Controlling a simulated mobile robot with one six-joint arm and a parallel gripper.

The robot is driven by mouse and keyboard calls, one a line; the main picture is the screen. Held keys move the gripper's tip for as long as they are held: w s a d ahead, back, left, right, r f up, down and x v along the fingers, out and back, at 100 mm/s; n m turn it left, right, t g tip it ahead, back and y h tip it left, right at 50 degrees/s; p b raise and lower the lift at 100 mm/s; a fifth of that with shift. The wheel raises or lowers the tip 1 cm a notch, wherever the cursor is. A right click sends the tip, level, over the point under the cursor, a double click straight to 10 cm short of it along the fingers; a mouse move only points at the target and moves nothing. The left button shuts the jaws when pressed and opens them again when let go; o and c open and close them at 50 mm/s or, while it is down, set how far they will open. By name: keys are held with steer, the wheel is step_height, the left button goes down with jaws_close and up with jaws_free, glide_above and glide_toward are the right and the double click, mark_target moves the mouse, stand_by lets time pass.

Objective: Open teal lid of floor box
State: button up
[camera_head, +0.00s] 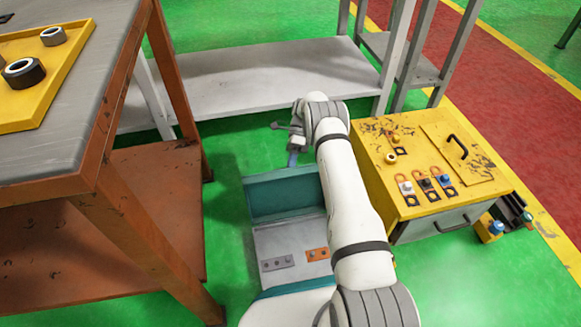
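The teal floor box (297,288) is on the green floor at the centre, between the orange-brown bench and the yellow cabinet. A teal panel (287,196), which looks like its lid, stands raised along the far side. In front of it a grey surface shows, with a grey holed strip (277,263) and an orange piece (317,254) on it. My gripper (293,158) points down just beyond the panel's far edge, with a bluish part at its tip. I cannot tell whether it touches the panel or how its fingers stand. My white arm hides the box's right side.
The orange-brown bench (60,130) with a yellow tray (45,97) stands at left. The yellow cabinet (390,175) with small parts on top stands close at right. A low grey shelf (255,78) is behind. Green floor is clear between the shelf and box.

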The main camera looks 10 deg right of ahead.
step_height(320, 180, up, 10)
steer(key=p, duration=0.4)
steer(key=shift+p, duration=0.35)
steer(key=shift+c, duration=0.5)
